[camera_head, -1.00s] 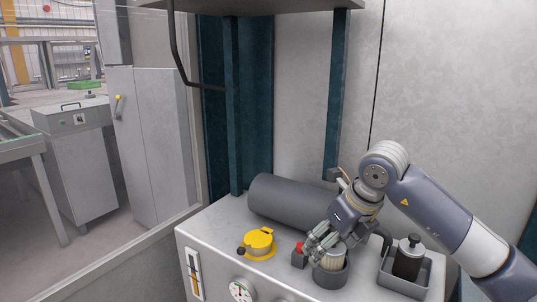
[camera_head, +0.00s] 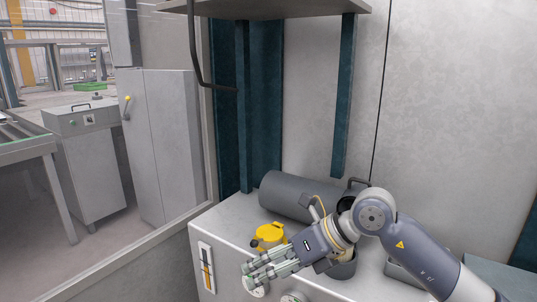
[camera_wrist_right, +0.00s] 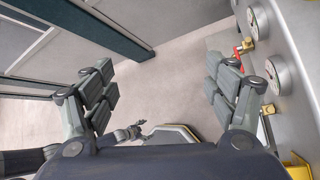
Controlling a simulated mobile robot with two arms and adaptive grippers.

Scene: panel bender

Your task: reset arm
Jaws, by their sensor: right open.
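My right arm comes in from the right in the head view, bent over the grey machine top (camera_head: 225,222). Its right gripper (camera_head: 258,280) is open and empty, pointing left past the front edge of the top. In the right wrist view the spread fingers (camera_wrist_right: 160,78) have only bare floor between them. A grey round cup (camera_head: 343,271) stands behind and below the wrist, mostly hidden by it. In the wrist view a small dark hand (camera_wrist_right: 130,132), apparently my left gripper, shows low down; its fingers are too small to read.
A yellow cap (camera_head: 269,236) sits just behind the right gripper. A dark grey cylinder (camera_head: 290,195) lies at the back of the top. Dial gauges (camera_wrist_right: 257,18) and a red-handled valve (camera_wrist_right: 244,47) line the machine's front. The floor (camera_wrist_right: 170,85) is clear.

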